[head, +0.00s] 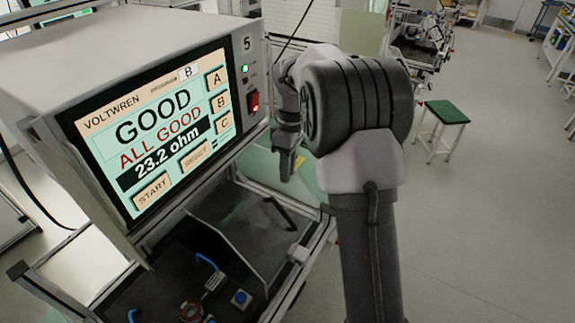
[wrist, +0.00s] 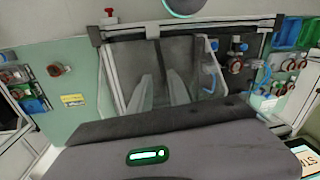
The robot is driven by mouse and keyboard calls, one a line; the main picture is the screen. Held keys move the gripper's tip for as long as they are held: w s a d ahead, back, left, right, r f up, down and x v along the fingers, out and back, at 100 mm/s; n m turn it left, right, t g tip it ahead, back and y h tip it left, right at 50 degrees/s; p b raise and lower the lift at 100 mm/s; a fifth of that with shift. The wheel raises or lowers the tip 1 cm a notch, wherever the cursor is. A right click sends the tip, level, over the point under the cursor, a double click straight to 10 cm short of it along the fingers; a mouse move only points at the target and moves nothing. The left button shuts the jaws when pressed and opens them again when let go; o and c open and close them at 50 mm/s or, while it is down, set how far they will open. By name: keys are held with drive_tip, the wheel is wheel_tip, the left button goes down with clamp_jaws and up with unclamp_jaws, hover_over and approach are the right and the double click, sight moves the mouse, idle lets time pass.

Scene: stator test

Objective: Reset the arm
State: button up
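My gripper (head: 287,168) hangs beside the right side of the tester in the head view, fingers pointing down. In the wrist view its two fingers (wrist: 160,76) stand apart with an empty gap between them, above a dark surface. My arm (head: 365,180) rises from the bottom of the head view and bends over at the top. The tester (head: 95,52) has a lit screen (head: 155,125) reading GOOD, ALL GOOD, 23.2 ohm, program B. A red switch (head: 253,101) and a lit green lamp (head: 245,69) are on its right edge.
The wrist view shows a green worktop (wrist: 75,75) with several stators and bins. A green-topped stool (head: 446,111) stands on open floor at the right.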

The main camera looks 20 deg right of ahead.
drive_tip(key=shift+r, duration=0.1)
idle(0.3)
drive_tip(key=s+a+m+t+b, duration=0.3)
drive_tip(key=s+a+m+b, duration=0.3)
drive_tip(key=s+a+b, duration=0.45)
drive_tip(key=s+a+f+m+t+b, duration=0.2)
drive_tip(key=s+f+b, duration=0.3)
drive_tip(key=s, duration=0.3)
drive_tip(key=s+a+f+m+t+y+b, duration=0.1)
drive_tip(key=s+a+f+m+b, duration=0.1)
drive_tip(key=s+f+m+b, duration=0.3)
drive_tip(key=s+b, duration=0.1)
drive_tip(key=s, duration=0.1)
drive_tip(key=shift+s+a+f+t, duration=0.25)
drive_tip(key=shift+s+f+t, duration=0.05)
drive_tip(key=shift+s+t, duration=0.1)
idle(1.2)
